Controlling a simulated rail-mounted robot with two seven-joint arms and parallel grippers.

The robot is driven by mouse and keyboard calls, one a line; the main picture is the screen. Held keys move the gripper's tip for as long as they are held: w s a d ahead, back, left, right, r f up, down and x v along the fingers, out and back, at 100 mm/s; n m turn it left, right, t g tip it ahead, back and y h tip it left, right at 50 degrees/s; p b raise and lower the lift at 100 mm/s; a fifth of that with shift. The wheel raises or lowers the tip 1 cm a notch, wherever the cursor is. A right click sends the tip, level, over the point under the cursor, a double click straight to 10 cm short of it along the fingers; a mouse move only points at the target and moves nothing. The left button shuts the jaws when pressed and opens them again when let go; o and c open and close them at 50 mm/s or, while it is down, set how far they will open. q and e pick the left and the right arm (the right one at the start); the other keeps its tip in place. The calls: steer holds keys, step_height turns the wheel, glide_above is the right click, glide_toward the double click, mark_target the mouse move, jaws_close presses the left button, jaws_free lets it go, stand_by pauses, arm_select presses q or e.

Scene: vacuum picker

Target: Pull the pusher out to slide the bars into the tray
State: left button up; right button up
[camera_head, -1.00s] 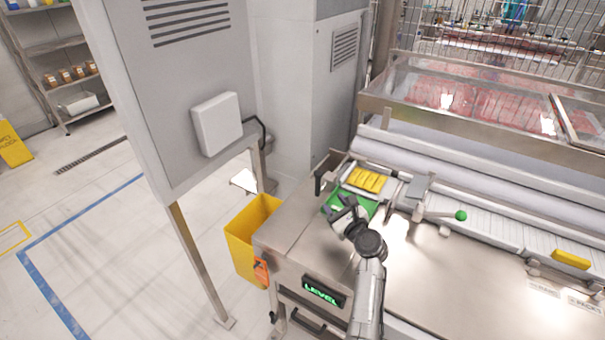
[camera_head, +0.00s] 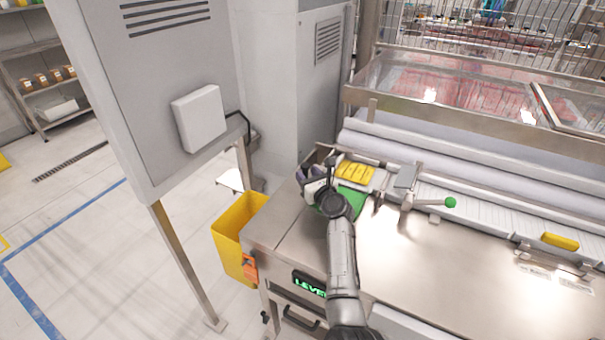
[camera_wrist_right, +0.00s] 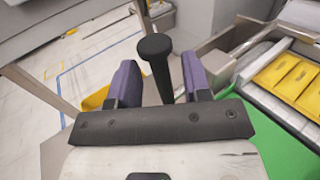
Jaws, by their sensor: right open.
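The pusher's black knobbed handle (camera_head: 331,162) stands upright at the left end of the line, partly hidden by my right gripper. In the right wrist view the handle (camera_wrist_right: 156,60) shows between my right gripper's purple fingers (camera_wrist_right: 160,80), with a gap on both sides. My right gripper (camera_head: 312,176) is open and has not closed on it. Yellow bars (camera_head: 355,171) lie side by side just right of the handle; they also show in the right wrist view (camera_wrist_right: 288,78). The green tray (camera_head: 352,200) lies in front of the bars, partly hidden by my arm. My left gripper is out of view.
A metal lever with a green ball (camera_head: 450,202) sticks out right of the bars. A single yellow bar (camera_head: 560,241) lies farther right on the white conveyor. A yellow bin (camera_head: 235,240) stands left of the steel table (camera_head: 440,265), whose top is mostly clear.

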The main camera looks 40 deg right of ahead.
steer(key=shift+w+d+b, duration=0.15)
steer(key=shift+w+b, duration=0.1)
steer(key=shift+w, duration=0.65)
steer(key=shift+w+d+b, duration=0.15)
steer(key=shift+w+b, duration=0.1)
steer(key=shift+w, duration=0.6)
jaws_close()
